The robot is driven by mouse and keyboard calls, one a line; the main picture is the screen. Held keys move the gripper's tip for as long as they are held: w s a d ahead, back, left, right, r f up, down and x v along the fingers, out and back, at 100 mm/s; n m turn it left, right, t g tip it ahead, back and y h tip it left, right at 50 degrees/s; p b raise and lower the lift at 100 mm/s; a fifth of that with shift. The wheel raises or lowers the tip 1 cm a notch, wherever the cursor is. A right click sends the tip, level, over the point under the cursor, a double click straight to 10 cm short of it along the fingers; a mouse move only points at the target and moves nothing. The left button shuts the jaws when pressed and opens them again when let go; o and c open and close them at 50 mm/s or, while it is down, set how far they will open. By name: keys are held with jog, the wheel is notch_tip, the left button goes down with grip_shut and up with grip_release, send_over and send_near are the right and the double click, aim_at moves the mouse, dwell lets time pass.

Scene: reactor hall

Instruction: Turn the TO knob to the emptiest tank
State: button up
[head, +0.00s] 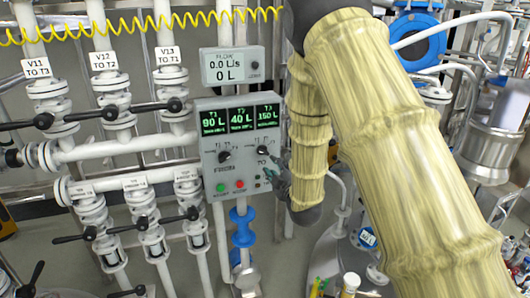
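The grey control panel (240,178) stands left of my arm. Its three green screens (240,118) read 90 L, 40 L and 150 L from left to right; the middle one is labelled T2, and the smaller lines are too blurred to read. The TO knob (262,150) is the right black knob, with small tank labels around it; its exact pointing is too small to tell. The left knob (224,156) sits beside it. My gripper (272,176) is just below and right of the TO knob, close to the panel face. Its fingers are too small to judge, and contact is unclear.
A flow meter (232,66) above the panel reads 0.0 L/s and 0 L. Green (221,187) and red (239,185) buttons lie low on the panel. Valve pipes (110,90) with black handles fill the left. A steel vessel (490,145) stands right.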

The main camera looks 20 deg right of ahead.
aim_at(265, 154)
jog(key=w+p, duration=0.2)
jog(key=w, duration=0.3)
jog(key=w+p, duration=0.1)
jog(key=w, duration=0.4)
jog(key=shift+w+a+f+p, duration=0.15)
jog(key=shift+w+p, duration=0.15)
jog(key=shift+p, duration=0.1)
grip_shut()
